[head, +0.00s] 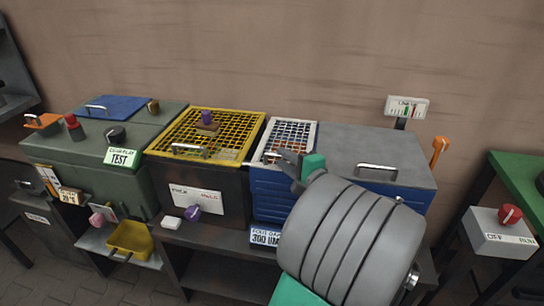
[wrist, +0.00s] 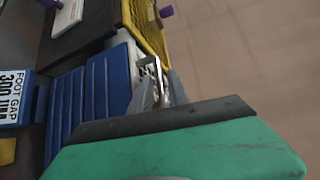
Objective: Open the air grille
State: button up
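The white mesh grille (head: 291,130), which I take for the air grille, lies flat on top of the blue box (head: 270,190). A silver bar handle (head: 269,157) sits at its front edge. My gripper (head: 288,157) is at this handle, from the right. In the wrist view the handle (wrist: 152,66) runs between the two grey fingers of my gripper (wrist: 160,85). The fingers look apart, and I cannot see firm contact with the bar. The grille looks closed. My arm hides part of the box front.
A yellow mesh lid (head: 215,130) with a purple knob and its own handle lies just left. A grey lid (head: 375,150) with a handle (head: 377,170) is right. An orange lever (head: 439,148) and a gauge (head: 406,106) stand behind. The space above the boxes is clear.

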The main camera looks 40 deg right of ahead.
aim_at(276, 154)
jog(key=w, duration=0.6)
jog(key=shift+d+f, duration=0.25)
jog(key=shift+f, duration=0.15)
jog(key=shift+s, duration=0.1)
jog(key=shift+c, duration=0.5)
grip_shut()
